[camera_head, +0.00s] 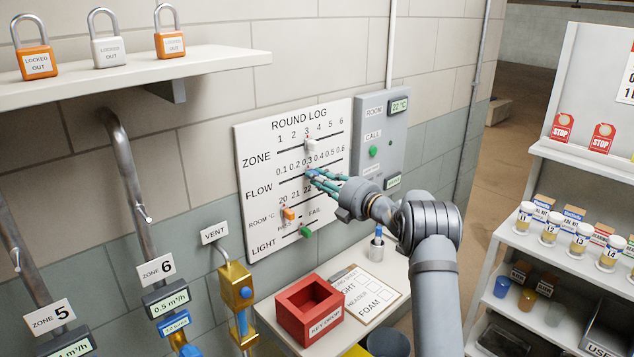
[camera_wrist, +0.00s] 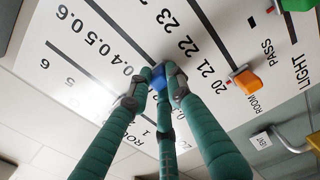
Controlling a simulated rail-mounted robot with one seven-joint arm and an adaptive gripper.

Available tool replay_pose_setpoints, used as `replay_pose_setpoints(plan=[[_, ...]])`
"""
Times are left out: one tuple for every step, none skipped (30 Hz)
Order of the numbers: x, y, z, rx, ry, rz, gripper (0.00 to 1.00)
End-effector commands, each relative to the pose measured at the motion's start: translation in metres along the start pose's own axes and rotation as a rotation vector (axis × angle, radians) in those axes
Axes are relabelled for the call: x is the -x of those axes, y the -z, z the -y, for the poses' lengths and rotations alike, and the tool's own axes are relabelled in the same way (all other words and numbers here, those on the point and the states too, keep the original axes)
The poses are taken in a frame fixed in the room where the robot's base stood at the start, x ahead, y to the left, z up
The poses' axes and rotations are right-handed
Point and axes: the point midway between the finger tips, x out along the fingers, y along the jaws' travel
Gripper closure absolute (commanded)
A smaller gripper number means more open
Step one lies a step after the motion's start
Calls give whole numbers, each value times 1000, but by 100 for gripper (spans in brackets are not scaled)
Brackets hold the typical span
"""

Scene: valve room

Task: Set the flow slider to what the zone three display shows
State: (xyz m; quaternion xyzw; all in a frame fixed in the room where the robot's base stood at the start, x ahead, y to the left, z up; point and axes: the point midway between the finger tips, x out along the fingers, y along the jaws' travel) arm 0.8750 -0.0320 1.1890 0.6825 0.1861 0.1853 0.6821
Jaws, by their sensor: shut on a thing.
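The white ROUND LOG board (camera_head: 262,150) hangs on the wall with ZONE, FLOW, ROOM °C and LIGHT rows. My gripper (camera_head: 314,176) has teal fingers and is at the FLOW row, shut on the blue flow slider (camera_wrist: 158,77). In the head view the fingers mostly cover the slider, near the 0.3 mark; the wrist view shows the blue knob between the fingertips, beside the 0.4 mark's lower end. The exact setting is hard to read. The white zone slider (camera_head: 310,145) sits at about 3. The zone three display is not in view.
The zone 6 display (camera_head: 169,303) reads 0.5 m³/h; the zone 5 display (camera_head: 72,348) is partly cut off. The orange room slider (camera_head: 288,215) and green light slider (camera_head: 305,231) are below my gripper. A red key-drop box (camera_head: 309,311) stands on the shelf below.

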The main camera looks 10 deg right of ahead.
Motion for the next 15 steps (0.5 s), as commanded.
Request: replay_pose_setpoints(plan=[[0,0,-2,3,-3,0,100],[0,0,-2,3,-3,0,100],[0,0,-2,3,-3,0,100],[0,0,-2,3,-3,0,80],[0,0,-2,3,-3,0,78],[0,0,-2,3,-3,0,76],[0,0,-2,3,-3,0,74],[0,0,-2,3,-3,0,72],[0,0,-2,2,-3,0,70],[0,0,-2,2,-2,0,68],[0,0,-2,2,-2,0,66],[0,0,-2,2,-2,0,64],[0,0,-1,2,-2,0,62],[0,0,-1,2,-2,0,61],[0,0,-1,2,-2,0,61]])
